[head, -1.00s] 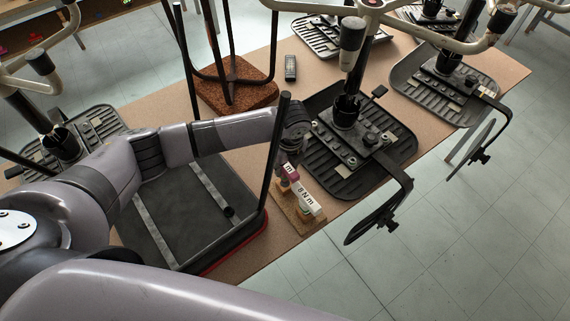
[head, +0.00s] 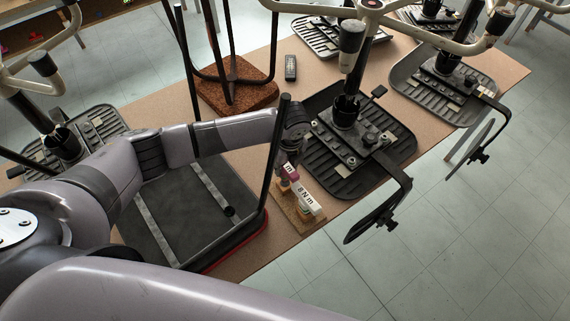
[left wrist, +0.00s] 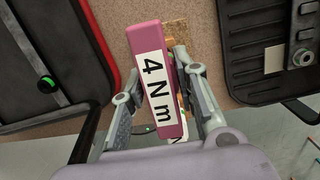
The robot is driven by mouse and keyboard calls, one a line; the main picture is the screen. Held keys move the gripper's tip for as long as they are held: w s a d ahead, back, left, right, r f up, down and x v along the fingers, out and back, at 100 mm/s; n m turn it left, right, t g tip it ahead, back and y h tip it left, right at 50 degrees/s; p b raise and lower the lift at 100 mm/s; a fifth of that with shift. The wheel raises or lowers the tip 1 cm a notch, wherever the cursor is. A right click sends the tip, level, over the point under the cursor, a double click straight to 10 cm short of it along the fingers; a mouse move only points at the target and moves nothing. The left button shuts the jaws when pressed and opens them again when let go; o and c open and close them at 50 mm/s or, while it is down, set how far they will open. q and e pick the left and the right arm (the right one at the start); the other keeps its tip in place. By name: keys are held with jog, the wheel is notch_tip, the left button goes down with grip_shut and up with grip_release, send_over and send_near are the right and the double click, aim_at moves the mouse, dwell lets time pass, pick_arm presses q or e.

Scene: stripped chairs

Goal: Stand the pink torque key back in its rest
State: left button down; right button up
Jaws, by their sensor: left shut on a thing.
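The pink torque key (left wrist: 160,90), with a white "4 N m" label, is between the fingers of my left gripper (left wrist: 157,72) in the left wrist view. The gripper is shut on it. In the head view the pink key (head: 289,172) shows only in part below my left gripper (head: 284,179). The tan rest (head: 305,222) is under and beside it, near the table's front edge. A white-labelled "8 N m" key (head: 307,199) stands at the rest. The key's lower end is hidden, so I cannot tell whether it touches the rest. My right gripper is out of view.
A dark tray with a red edge (head: 234,255) lies left of the rest. A black ribbed chair base (head: 345,183) with a protruding bent arm (head: 380,212) stands close on the right. A thin black post (head: 274,145) rises beside my left wrist. Floor lies beyond the table edge.

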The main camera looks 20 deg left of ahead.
pick_arm(q)
jog(key=shift+f, duration=0.2)
jog(key=shift+f+b, duration=0.5)
jog(key=shift+f, duration=0.25)
jog(key=c, duration=1.2)
grip_release()
jog(key=r, duration=0.8)
jog(key=s+d+r, duration=0.1)
jog(key=r, duration=0.3)
jog(key=shift+d, duration=0.1)
